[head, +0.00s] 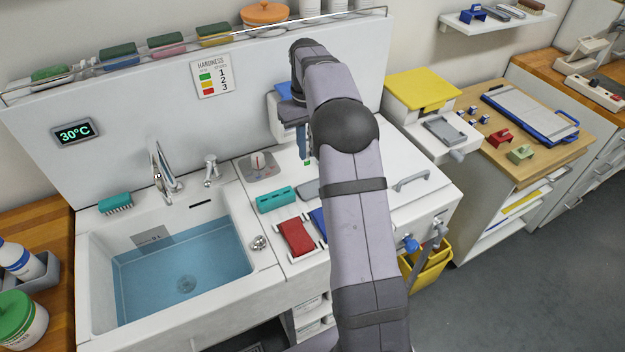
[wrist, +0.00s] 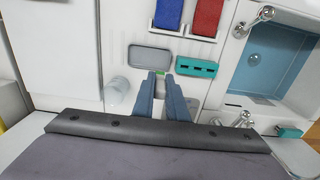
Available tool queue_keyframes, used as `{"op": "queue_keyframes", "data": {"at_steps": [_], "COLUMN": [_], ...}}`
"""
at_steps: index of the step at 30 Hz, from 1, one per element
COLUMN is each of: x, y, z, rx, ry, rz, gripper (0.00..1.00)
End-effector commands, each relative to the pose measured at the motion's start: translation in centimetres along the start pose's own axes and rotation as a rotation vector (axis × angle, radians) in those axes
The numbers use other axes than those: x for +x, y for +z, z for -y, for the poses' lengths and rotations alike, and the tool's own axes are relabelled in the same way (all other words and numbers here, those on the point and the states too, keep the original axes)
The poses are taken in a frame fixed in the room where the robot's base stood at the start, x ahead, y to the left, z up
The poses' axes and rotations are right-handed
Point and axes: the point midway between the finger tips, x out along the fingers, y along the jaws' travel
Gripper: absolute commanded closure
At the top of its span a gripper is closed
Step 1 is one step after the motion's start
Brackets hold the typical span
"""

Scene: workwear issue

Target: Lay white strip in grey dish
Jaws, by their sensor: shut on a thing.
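My gripper (wrist: 162,78) is shut on a thin strip (wrist: 161,73) in the wrist view. Only a small end of it with a green patch shows between the fingertips; the fingers hide the rest. The grey dish (wrist: 151,54) is a shallow rounded rectangle on the white counter, just beyond the fingertips and slightly left. It looks empty. In the head view my gripper (head: 305,158) points down above the counter behind the grey dish (head: 307,188), which my arm partly covers. The strip is too small to make out clearly there.
A teal slotted holder (wrist: 196,67) stands right of the dish, and a clear cup (wrist: 117,90) stands left. Red (head: 296,236) and blue pads lie in a white tray in front. A water-filled sink (head: 180,270) is at left. A hardness chart (head: 212,79) hangs behind.

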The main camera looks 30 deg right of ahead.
Motion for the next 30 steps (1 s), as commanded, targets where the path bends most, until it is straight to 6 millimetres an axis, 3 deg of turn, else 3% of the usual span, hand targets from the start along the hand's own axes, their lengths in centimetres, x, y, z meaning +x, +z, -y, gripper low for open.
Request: {"op": "queue_keyframes", "data": {"at_steps": [9,19,30], "x": [4.4,5.8,9.0], "y": [0.1,0.1,0.1], "z": [0.1,0.1,0.1], "rx": [-0.002,-0.002,-0.002], "ry": [-0.001,-0.001,0.000], "rz": [0.004,0.003,0.002], "gripper": [1.00,1.00,1.00]}}
